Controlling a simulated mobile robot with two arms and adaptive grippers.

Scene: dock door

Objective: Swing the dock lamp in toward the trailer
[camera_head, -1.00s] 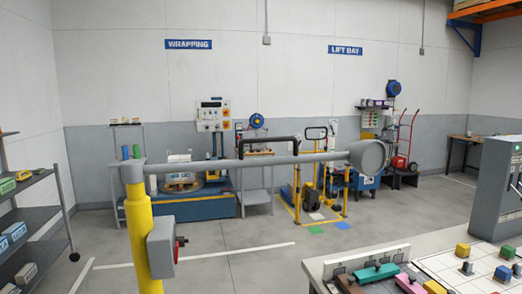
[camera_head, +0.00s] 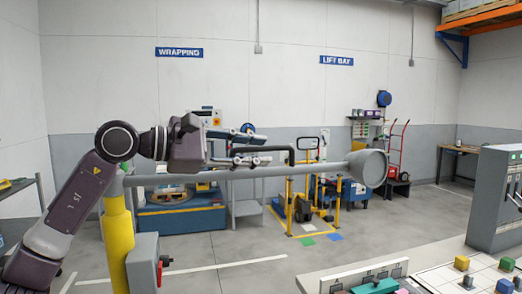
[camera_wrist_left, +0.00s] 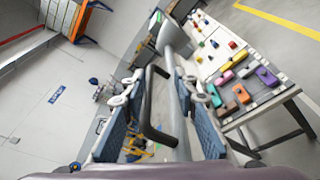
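The dock lamp has a grey horizontal arm (camera_head: 310,165) on a yellow post (camera_head: 119,232), with a round grey lamp head (camera_head: 367,167) at its right end. A black bar handle (camera_head: 278,149) stands along the arm; it also shows in the wrist view (camera_wrist_left: 150,118). My left gripper (camera_head: 250,147) is at the handle, just above the lamp arm. In the wrist view its blue-padded fingers (camera_wrist_left: 160,95) are spread, with the handle and lamp arm showing between them. Whether either finger touches the handle cannot be told. My right gripper is out of view.
A worktable (camera_head: 340,275) with coloured blocks and a grey cabinet (camera_head: 493,200) stand at the right. Wrapping equipment (camera_head: 180,215) and a red hand truck (camera_head: 398,155) are behind. Open floor lies between.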

